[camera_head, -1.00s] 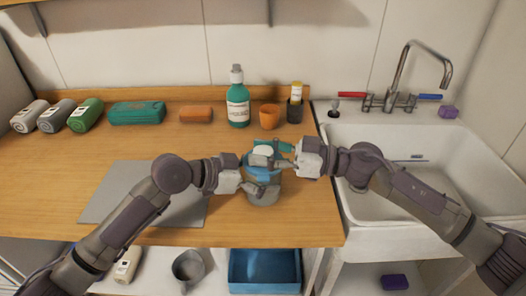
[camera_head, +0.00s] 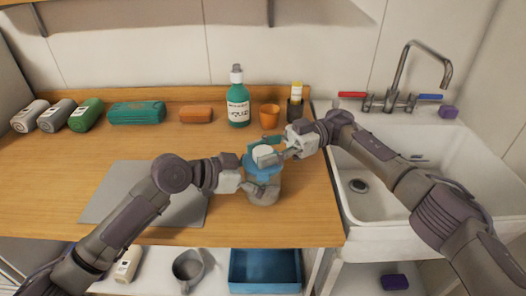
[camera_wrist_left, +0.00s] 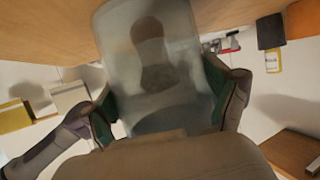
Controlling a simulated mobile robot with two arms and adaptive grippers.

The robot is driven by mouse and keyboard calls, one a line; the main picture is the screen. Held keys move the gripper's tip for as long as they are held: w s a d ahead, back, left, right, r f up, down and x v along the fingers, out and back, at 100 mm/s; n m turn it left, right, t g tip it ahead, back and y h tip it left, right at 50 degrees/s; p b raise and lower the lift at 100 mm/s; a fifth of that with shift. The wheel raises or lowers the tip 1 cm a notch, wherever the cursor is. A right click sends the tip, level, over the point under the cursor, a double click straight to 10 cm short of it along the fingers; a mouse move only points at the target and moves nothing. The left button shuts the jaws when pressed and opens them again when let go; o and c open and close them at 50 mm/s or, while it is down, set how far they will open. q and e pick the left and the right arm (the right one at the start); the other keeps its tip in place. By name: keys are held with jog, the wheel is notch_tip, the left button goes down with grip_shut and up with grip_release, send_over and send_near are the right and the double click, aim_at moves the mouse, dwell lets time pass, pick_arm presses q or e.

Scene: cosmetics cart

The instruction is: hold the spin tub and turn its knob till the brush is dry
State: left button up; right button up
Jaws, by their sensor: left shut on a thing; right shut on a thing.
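The spin tub (camera_head: 262,197) stands upright near the counter's front edge, with a translucent grey body, a blue lid and a pale round knob (camera_head: 262,151) on top. My left gripper (camera_head: 258,187) is shut on the tub's body from the left. In the left wrist view the cloudy tub (camera_wrist_left: 160,95) fills the space between my fingers, with a dark blurred shape inside. That shape may be the brush; I cannot tell whether it is wet or dry. My right gripper (camera_head: 272,157) is shut on the knob from the right; its fingers partly hide the lid.
A grey mat (camera_head: 125,190) lies left of the tub. Behind are a green bottle (camera_head: 238,104), an orange cup (camera_head: 269,117) and a dark holder (camera_head: 295,112). The sink (camera_head: 400,150) is at right. A blue bin (camera_head: 265,270) sits on the shelf below.

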aim_at(263, 150)
jog(key=shift+f+n+g+h, duration=0.1)
jog(key=shift+n+g+h, duration=0.5)
jog(key=shift+g, duration=0.4)
jog(key=o, duration=1.2)
notch_tip(263, 150, up, 10)
jog(key=shift+r, duration=0.1)
